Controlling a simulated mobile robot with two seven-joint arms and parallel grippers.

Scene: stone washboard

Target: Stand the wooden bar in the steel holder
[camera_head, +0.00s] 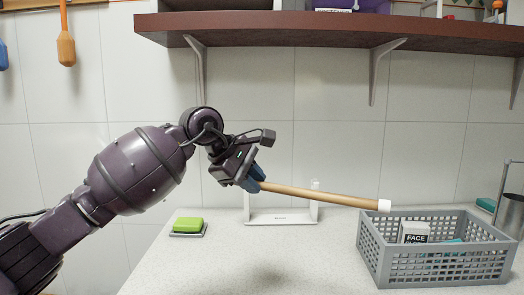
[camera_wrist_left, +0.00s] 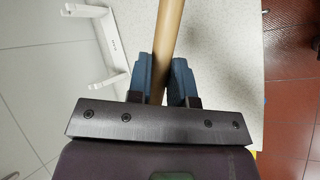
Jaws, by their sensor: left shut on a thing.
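My left gripper (camera_head: 252,178) is shut on the wooden bar (camera_head: 320,194) near one end, above the counter. The bar is a round, light-brown rod with a white cap on its far end. It points right and slightly down, with the cap above the left rim of a grey basket. In the left wrist view the bar (camera_wrist_left: 168,35) runs up out of the picture from between the blue fingers (camera_wrist_left: 160,75). A grey metal cylinder, seemingly the steel holder (camera_head: 511,214), stands at the right edge behind the basket, partly cut off. My right gripper is not in view.
The grey slotted basket (camera_head: 435,268) holds a white box and other items. A white two-armed bracket (camera_head: 280,218) stands behind the bar; it also shows in the left wrist view (camera_wrist_left: 112,40). A green sponge (camera_head: 188,224) lies left. A brown shelf (camera_head: 330,34) hangs above.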

